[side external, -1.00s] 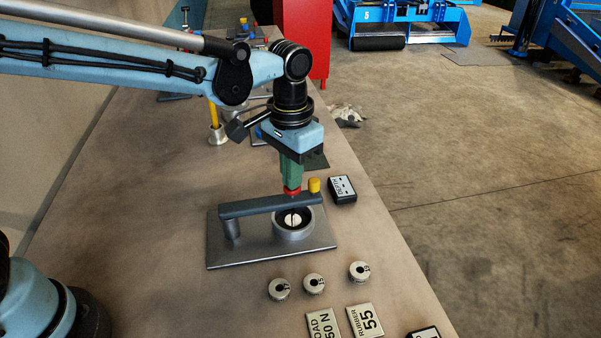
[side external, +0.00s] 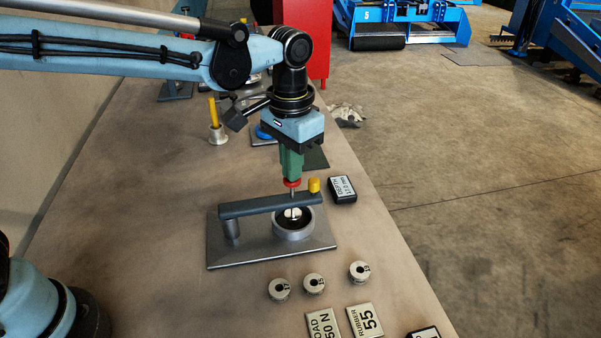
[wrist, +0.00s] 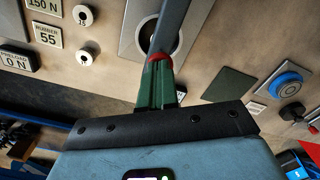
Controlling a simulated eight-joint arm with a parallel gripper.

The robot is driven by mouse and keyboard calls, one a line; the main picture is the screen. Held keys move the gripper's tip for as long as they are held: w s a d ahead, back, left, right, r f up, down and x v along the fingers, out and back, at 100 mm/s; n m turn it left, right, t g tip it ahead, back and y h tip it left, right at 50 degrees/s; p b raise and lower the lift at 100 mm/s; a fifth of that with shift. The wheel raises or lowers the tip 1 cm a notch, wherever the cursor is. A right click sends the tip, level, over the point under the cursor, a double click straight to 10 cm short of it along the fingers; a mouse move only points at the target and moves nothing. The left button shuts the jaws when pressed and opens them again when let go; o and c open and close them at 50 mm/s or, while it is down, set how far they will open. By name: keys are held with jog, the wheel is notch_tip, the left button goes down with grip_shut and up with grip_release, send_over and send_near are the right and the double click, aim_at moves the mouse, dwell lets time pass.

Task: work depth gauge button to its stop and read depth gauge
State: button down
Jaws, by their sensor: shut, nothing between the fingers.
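The depth gauge has a grey base plate (side external: 250,257), a dark crossbar (side external: 255,206) and a metal ring cup (side external: 277,228) under the bar. Its red button (side external: 292,183) stands above the bar on a short bare metal stem. A pale disc (side external: 291,212) shows in the cup's dark opening. My gripper (side external: 291,177) is shut and upright, its green fingertips at the button's top; I cannot tell if they touch. In the wrist view the red button (wrist: 160,57) sits at the fingertips. The depth readout (side external: 342,190) shows "DEPTH" with a small figure in mm, perhaps 11.0.
Several round weights (side external: 314,284) and plates marked 55 (side external: 365,321) and 50 N lie in front. A holder with a yellow rod (side external: 214,115) and a blue round button (wrist: 286,83) stand farther back. The bench's right edge is close.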

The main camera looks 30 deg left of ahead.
jog(key=shift+r, duration=0.55)
jog(key=shift+r, duration=1.4)
jog(key=shift+r, duration=0.1)
notch_tip(320, 180, up, 4)
jog(key=shift+f, duration=0.1)
